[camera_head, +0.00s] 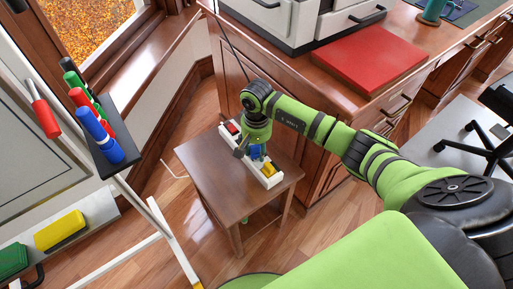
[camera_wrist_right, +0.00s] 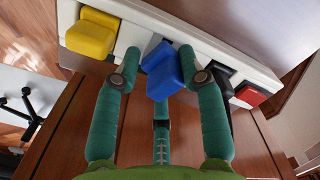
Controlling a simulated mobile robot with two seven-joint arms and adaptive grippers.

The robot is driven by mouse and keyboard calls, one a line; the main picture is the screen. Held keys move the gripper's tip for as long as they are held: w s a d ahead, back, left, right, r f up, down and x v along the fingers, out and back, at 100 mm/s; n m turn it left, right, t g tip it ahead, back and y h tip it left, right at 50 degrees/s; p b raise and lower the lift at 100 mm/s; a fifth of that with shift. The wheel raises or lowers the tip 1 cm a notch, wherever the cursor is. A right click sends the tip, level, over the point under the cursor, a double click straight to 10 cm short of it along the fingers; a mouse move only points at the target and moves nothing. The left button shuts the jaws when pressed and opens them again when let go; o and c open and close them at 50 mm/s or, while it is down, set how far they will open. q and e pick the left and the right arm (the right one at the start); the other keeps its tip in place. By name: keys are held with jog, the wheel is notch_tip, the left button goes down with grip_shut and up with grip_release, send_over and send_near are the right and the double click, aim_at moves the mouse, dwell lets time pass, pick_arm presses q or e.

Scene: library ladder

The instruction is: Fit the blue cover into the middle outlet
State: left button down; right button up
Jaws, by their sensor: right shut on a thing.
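A white outlet strip (camera_head: 276,182) lies on the small brown side table, and it also shows in the wrist view (camera_wrist_right: 228,52). A yellow cover (camera_wrist_right: 90,34) is at one end of the strip and a red cover (camera_wrist_right: 251,95) is at the other. My right gripper (camera_head: 252,154) is over the strip's middle, shut on the blue cover (camera_wrist_right: 166,72). The blue cover is between the fingers at the strip's middle part and looks turned relative to the strip. Whether it is seated in the outlet is hidden. My left gripper is not in view.
The side table (camera_head: 212,163) has bare room left of the strip. A wooden desk (camera_head: 240,66) with a red folder (camera_head: 368,58) stands behind it. A whiteboard with markers (camera_head: 97,133) is at the left, and an office chair (camera_head: 480,135) is at the right.

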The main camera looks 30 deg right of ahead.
aim_at(257, 146)
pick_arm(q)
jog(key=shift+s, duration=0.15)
pick_arm(e)
jog(key=shift+f+b, duration=0.25)
jog(key=shift+b, duration=0.15)
jog(key=o, duration=0.8)
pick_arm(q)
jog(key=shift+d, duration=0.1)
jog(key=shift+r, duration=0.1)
pick_arm(e)
jog(key=shift+r, duration=0.2)
jog(key=shift+r+p, duration=0.2)
jog(key=shift+p, duration=0.25)
notch_tip(257, 146, up, 11)
jog(key=shift+r+p, duration=0.1)
jog(key=shift+p, duration=0.3)
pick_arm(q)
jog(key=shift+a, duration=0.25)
pick_arm(e)
jog(key=shift+r, duration=0.35)
